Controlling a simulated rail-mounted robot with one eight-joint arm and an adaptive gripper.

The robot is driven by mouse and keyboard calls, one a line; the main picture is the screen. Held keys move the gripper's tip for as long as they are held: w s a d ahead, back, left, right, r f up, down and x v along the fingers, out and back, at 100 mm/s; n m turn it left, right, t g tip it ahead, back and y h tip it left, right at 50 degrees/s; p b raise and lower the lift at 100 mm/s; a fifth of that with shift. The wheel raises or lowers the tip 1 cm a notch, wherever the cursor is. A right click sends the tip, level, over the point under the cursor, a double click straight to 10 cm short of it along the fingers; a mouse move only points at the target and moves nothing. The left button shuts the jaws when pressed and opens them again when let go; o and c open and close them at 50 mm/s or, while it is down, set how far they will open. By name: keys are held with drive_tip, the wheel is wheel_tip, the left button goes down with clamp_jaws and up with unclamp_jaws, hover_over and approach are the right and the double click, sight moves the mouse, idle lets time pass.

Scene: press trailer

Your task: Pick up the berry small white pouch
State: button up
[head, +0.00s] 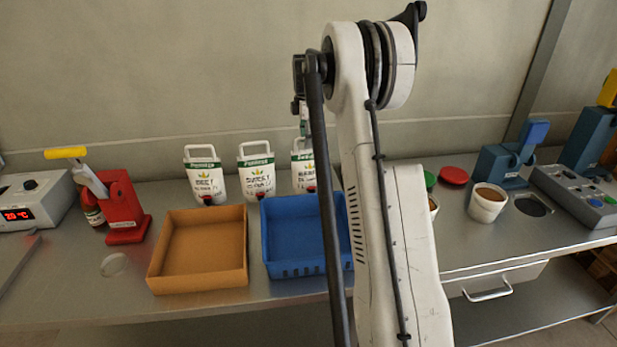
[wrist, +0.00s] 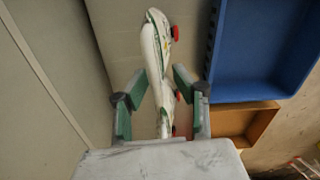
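Three white pouches with green labels and red caps stand in a row at the back of the bench. The rightmost, whose partly hidden label seems to read berry (head: 302,178), is cut off by my arm in the head view. The left one reads beet (head: 206,180), and the middle one (head: 257,178) seems to read sweet. In the wrist view the nearest pouch, apparently the berry one (wrist: 152,50), reaches between the spread green fingers of my gripper (wrist: 160,78). My gripper is open above the row, mostly hidden in the head view. I cannot tell whether a finger touches the pouch.
A blue bin (head: 267,240) and an orange-brown bin (head: 155,268) stand in front of the pouches. The wall is close behind them. A red holder (head: 122,210) stands left; a white cup (head: 487,205) and blue devices (head: 500,165) stand right.

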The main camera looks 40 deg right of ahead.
sight(308, 151)
drive_tip(key=f, duration=0.2)
drive_tip(key=d+f+p, duration=0.1)
drive_tip(key=f, duration=0.1)
drive_tip(key=shift+w+f, duration=0.1)
drive_tip(key=shift+f, duration=0.6)
clamp_jaws()
drive_tip(key=shift+r, duration=0.1)
